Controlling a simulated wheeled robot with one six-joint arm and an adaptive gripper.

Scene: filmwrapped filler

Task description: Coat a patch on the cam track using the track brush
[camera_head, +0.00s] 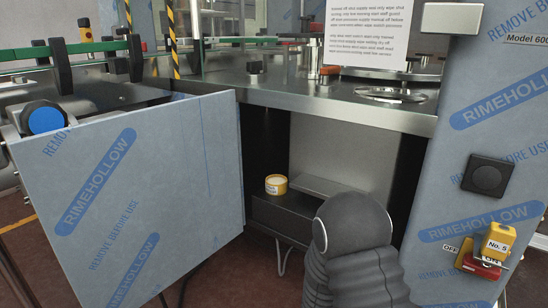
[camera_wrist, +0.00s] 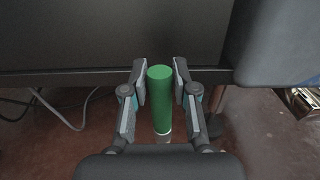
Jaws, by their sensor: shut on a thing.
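My gripper (camera_wrist: 160,80) shows in the wrist view with its two fingers on either side of a green cylinder (camera_wrist: 161,108), and it is shut on it. The cylinder looks like the handle of the track brush; a pale end shows at its lower part, and no bristles can be made out. In the head view my dark arm covers the bottom centre and hides the gripper. A small yellow tin (camera_head: 276,185) with a pale top sits on a dark ledge (camera_head: 290,213) inside the open cabinet. I cannot make out the cam track for certain.
A film-wrapped door (camera_head: 130,190) stands open at left. A film-wrapped column (camera_head: 490,130) with a yellow lock tag (camera_head: 498,241) stands at right. The steel machine deck (camera_head: 300,92) overhangs the cabinet opening. Loose cables (camera_wrist: 75,110) hang below the ledge.

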